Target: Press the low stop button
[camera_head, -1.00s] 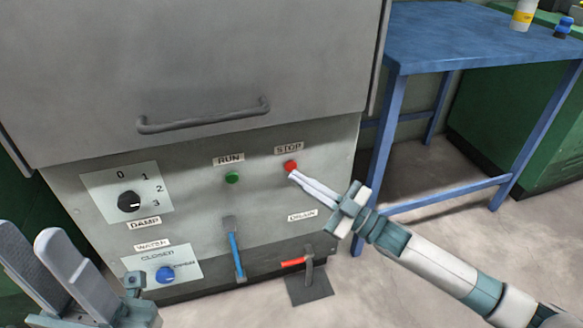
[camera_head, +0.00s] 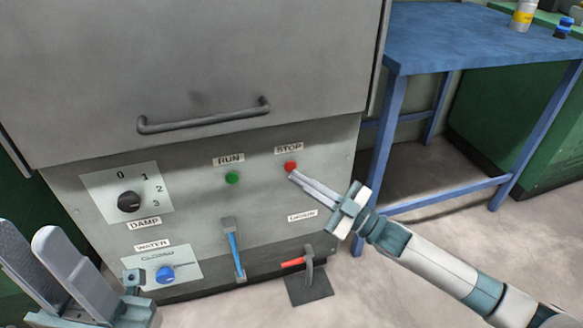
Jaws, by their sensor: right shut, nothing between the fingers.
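The red stop button (camera_head: 291,166) sits on the grey machine's lower front panel, under a STOP label (camera_head: 289,149). My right gripper (camera_head: 293,177) reaches in from the right with its fingers shut and empty. Its tips are just below the red button in the picture; I cannot tell whether they touch it. My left gripper (camera_head: 42,262) is at the lower left, its two broad fingers pointing up with a gap between them, clear of the panel's controls.
A green RUN button (camera_head: 233,178) is left of the stop button. A DAMP dial (camera_head: 129,201), a blue WATER knob (camera_head: 165,274), a blue-handled lever (camera_head: 234,250) and a red-handled lever (camera_head: 293,262) are on the panel. A blue table (camera_head: 470,40) stands at right.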

